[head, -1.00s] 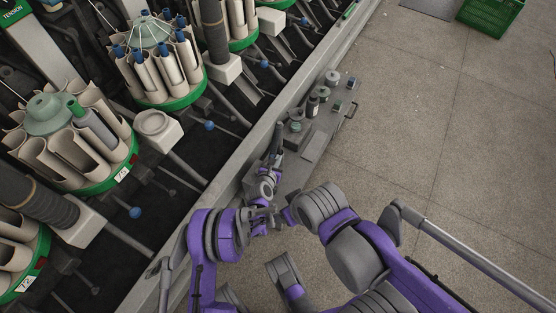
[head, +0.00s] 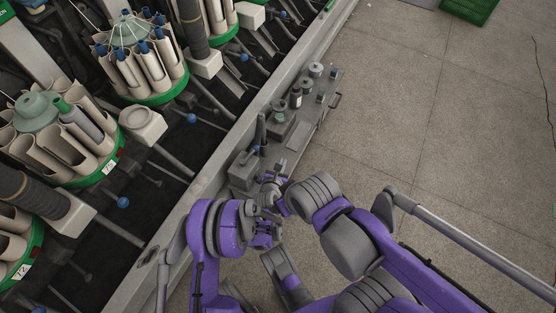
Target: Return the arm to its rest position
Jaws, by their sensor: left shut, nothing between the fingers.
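My left arm comes in at the lower left, folded close to my body. My left gripper (head: 277,177) shows small and partly overlapped near the bottom middle, beside the near end of the grey work tray (head: 297,137). It is shut with nothing in it. My right arm's purple and grey links fill the lower right. I cannot make out the right gripper.
The cone winder with its green-rimmed round magazines (head: 157,92) of cones lies to the left, behind a long grey rail (head: 215,178). A green crate (head: 470,10) is at the top right. Open floor (head: 420,110) lies right.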

